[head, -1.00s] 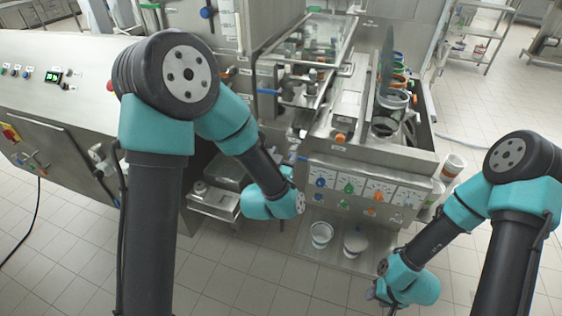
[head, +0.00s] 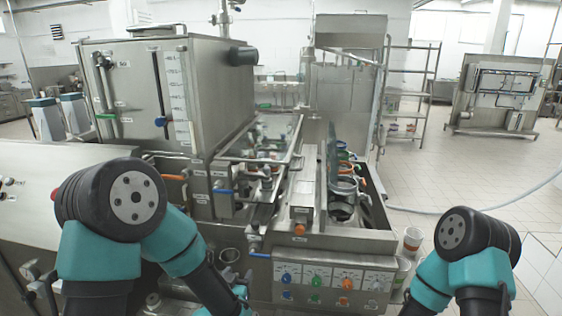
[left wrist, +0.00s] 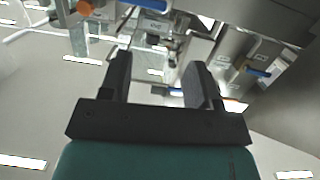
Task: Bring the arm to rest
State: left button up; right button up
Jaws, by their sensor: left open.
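My left gripper (left wrist: 155,70) shows in the left wrist view with its two black fingers apart and nothing between them. Out-of-focus machine parts fill the background beyond the fingers. In the head view my left arm comes in from the left, and its lower end runs to the bottom edge in front of the filling machine (head: 336,238). My right arm is at the lower right, and its gripper lies below the frame.
The machine's front panel has several coloured knobs, such as the green knob (head: 316,281). A white cup (head: 412,240) stands at the machine's right side. A steel tank (head: 150,90) is behind on the left. Open tiled floor (head: 465,185) lies to the right.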

pick_arm(q)
jog(key=s+a+f+n+g, duration=0.1)
jog(key=s+a+f+g, duration=0.25)
jog(key=f, duration=0.45)
jog(key=s+a+f+g, duration=0.2)
jog(key=s+f+g, duration=0.2)
jog(key=f, duration=0.5)
jog(key=s+a+f+n+g+h, duration=0.1)
jog(key=s+a+f+n+g, duration=0.1)
jog(key=s+f+g, duration=0.5)
jog(key=s+a+f, duration=0.1)
jog(key=s+f, duration=0.1)
jog(key=s, duration=0.4)
jog(key=shift+s+a+f, duration=0.15)
jog(key=shift+s+f, duration=0.05)
jog(key=shift+f, duration=0.2)
jog(key=shift+g, duration=0.25)
